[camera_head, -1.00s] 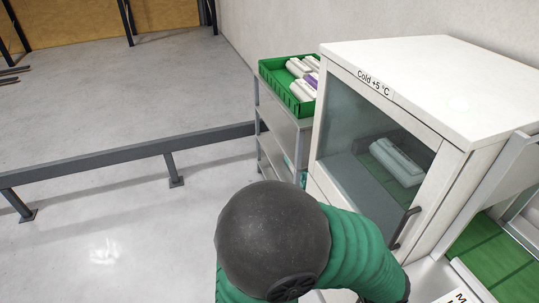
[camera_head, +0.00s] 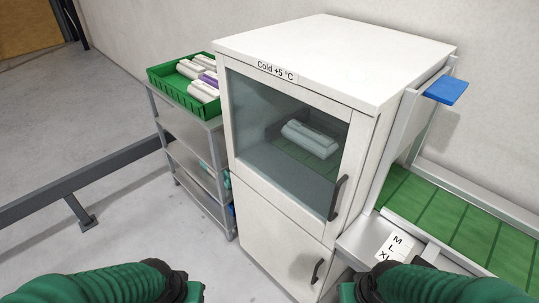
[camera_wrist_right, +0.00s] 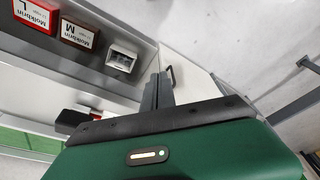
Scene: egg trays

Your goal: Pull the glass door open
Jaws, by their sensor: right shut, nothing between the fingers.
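The glass door (camera_head: 262,133) is the upper front of the white cabinet labelled "Cold +5 °C". It looks shut, with a dark vertical handle (camera_head: 338,197) on its right edge. A pale egg carton shows behind the glass. My right gripper (camera_head: 360,290) is at the bottom of the head view, below and apart from that handle, fingers hidden. In the right wrist view its fingers (camera_wrist_right: 158,90) are together and empty. A dark handle shows just beyond them; I cannot tell which. My left gripper (camera_head: 194,291) shows only its body at the bottom edge.
A lower cabinet door has its own handle (camera_head: 317,271). A shelf rack with a green crate (camera_head: 172,85) of cartons stands left of the cabinet. A green conveyor (camera_head: 445,215) and a size-label panel (camera_head: 396,244) are at the right. A grey floor rail (camera_head: 100,178) runs left.

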